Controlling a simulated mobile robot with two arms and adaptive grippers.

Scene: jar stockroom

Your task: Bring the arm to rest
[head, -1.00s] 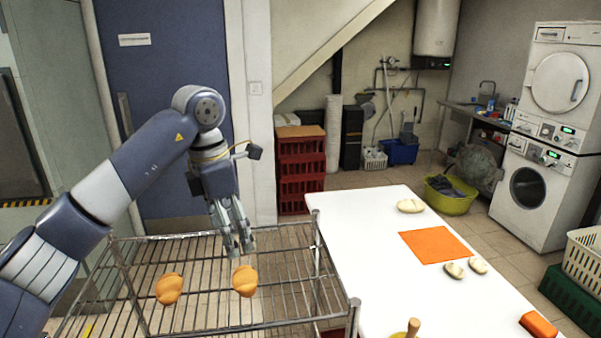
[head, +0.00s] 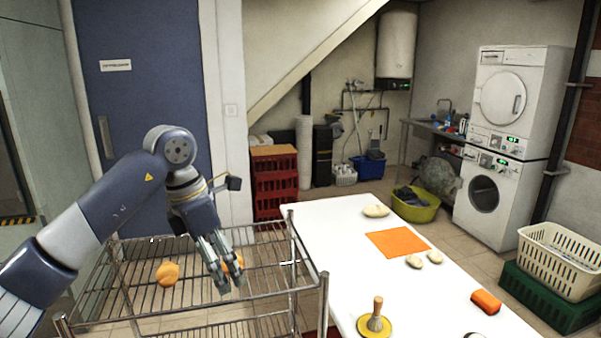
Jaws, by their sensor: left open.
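My left gripper (head: 230,283) hangs from my left arm over the wire rack (head: 325,285), fingers pointing down. It is open, with nothing seen between the fingers. Two orange-brown, bread-like pieces lie on the rack's top shelf. The left piece (head: 168,273) is in full view, to the left of the gripper. The right piece (head: 238,262) is partly hidden behind the gripper's fingers. I cannot tell how high the fingertips are above the shelf. My right gripper is not in view.
A white table (head: 340,250) stands right of the rack. It bears an orange mat (head: 398,242), several pale stone-like pieces, an orange block (head: 486,302) and a yellow disc with a wooden handle (head: 376,322). Red crates (head: 273,190) stand behind. Floor shows between table and washing machines.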

